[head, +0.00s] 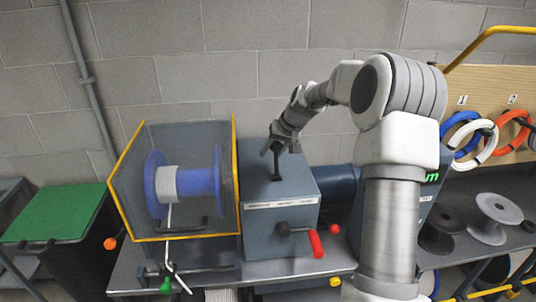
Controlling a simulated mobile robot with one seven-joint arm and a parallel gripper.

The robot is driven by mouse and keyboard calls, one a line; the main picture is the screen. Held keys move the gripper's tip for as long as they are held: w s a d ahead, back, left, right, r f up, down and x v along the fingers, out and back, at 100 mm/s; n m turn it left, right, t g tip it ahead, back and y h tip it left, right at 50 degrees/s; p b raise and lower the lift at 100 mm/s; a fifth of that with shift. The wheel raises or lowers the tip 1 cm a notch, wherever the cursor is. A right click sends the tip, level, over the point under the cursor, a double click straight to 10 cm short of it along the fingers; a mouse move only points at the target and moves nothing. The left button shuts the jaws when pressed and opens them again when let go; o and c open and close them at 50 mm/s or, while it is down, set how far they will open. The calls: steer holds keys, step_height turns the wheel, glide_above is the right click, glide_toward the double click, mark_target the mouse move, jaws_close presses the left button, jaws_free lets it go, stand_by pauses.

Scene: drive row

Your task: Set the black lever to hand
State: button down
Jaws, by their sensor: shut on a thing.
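The black lever (277,174) stands up from a slot on top of the blue-grey gearbox housing (270,217). Only its lower part shows. My gripper (274,150) is above the housing, coming down from the upper right, and is shut on the lever's upper end. The gripper hides the lever's top. A pale label strip (281,202) runs along the housing's front top edge; its writing is too small to read.
A crank with a red handle (316,243) sticks out from the housing's front. To the left, a yellow-edged guard (236,180) surrounds a blue spool (155,189). A green-lidded bin (55,213) is at far left. Dark reels (447,218) and coiled cables (476,140) are at right.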

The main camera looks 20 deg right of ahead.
steer(key=shift+d, duration=0.25)
stand_by(0.3)
steer(key=shift+c, duration=2)
jaws_free()
steer(key=b+v, duration=0.2)
steer(key=v, duration=1.5)
steer(key=shift+s+d, duration=0.25)
steer(key=shift+d, duration=0.1)
